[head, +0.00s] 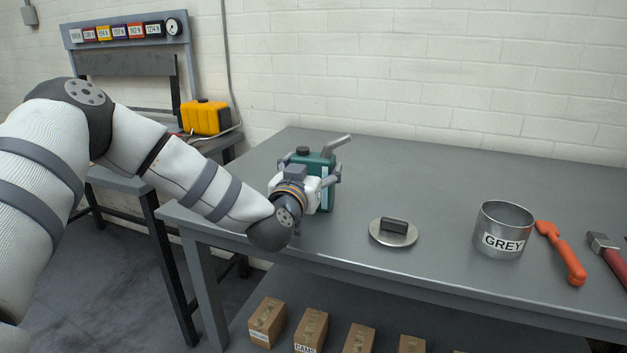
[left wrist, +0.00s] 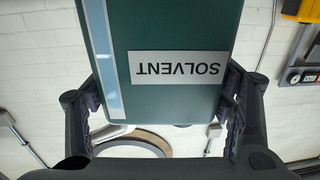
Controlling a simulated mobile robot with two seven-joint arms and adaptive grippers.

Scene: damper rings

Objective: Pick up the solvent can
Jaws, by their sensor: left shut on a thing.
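The solvent can (head: 317,160) is a dark green canister with a black cap and a grey spout, upright at the left part of the grey table (head: 420,185). In the left wrist view the can (left wrist: 170,28) fills the middle, its SOLVENT label upside down. My left gripper (head: 322,181) is shut on the can, one finger on each side, as the left wrist view (left wrist: 160,95) also shows. The gripper hides the can's lower front, so I cannot tell whether its base touches the table. My right gripper is not in view.
Right of the can are a round metal plate with a dark handle (head: 394,233), a tin marked GREY (head: 503,232), an orange tool (head: 562,255) and a red-handled brush (head: 608,255). A yellow case (head: 205,118) stands behind left. Several cardboard boxes (head: 311,329) sit below.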

